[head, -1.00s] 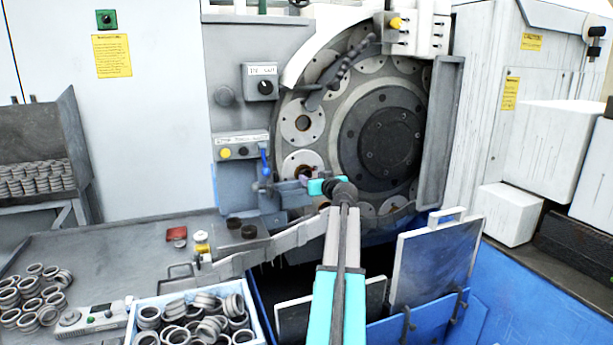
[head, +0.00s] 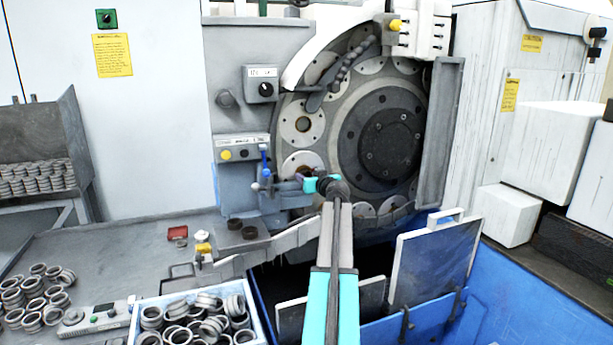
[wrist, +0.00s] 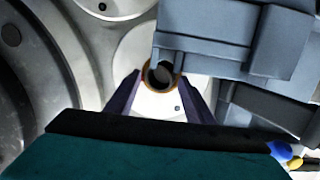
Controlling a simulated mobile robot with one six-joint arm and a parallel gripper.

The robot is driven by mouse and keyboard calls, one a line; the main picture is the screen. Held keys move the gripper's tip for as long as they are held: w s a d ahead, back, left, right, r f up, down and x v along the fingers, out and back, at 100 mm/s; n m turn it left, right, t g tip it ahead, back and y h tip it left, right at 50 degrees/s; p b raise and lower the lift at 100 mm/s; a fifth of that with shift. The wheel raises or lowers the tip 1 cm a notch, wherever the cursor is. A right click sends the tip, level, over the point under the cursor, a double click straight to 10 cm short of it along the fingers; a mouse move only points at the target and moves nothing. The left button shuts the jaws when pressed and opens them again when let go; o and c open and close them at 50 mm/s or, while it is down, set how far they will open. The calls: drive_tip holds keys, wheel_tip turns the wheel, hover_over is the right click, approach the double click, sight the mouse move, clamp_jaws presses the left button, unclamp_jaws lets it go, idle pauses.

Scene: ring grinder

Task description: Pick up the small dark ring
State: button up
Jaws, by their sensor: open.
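In the wrist view a small ring (wrist: 160,88) with a brown rim and dark inner wall sits at the centre of a white disc (wrist: 150,108) of the grinder. My gripper (wrist: 158,78) is open, with one dark finger on each side of this ring. I cannot tell whether the fingers touch it. In the head view my gripper (head: 288,187) is in front of the lower white disc (head: 300,158), partly covering it. Two small dark brown rings (head: 249,232) (head: 235,224) lie on the grey table below.
A grey block (wrist: 215,50) of the machine stands close to the right finger. A blue-handled lever (head: 265,165) is left of the gripper. A bin of grey rings (head: 200,318) and a blue tub (head: 400,330) with upright plates are in front.

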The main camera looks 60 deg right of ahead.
idle(0.5)
drive_tip(key=c, duration=0.9)
drive_tip(key=shift+a+r, duration=0.15)
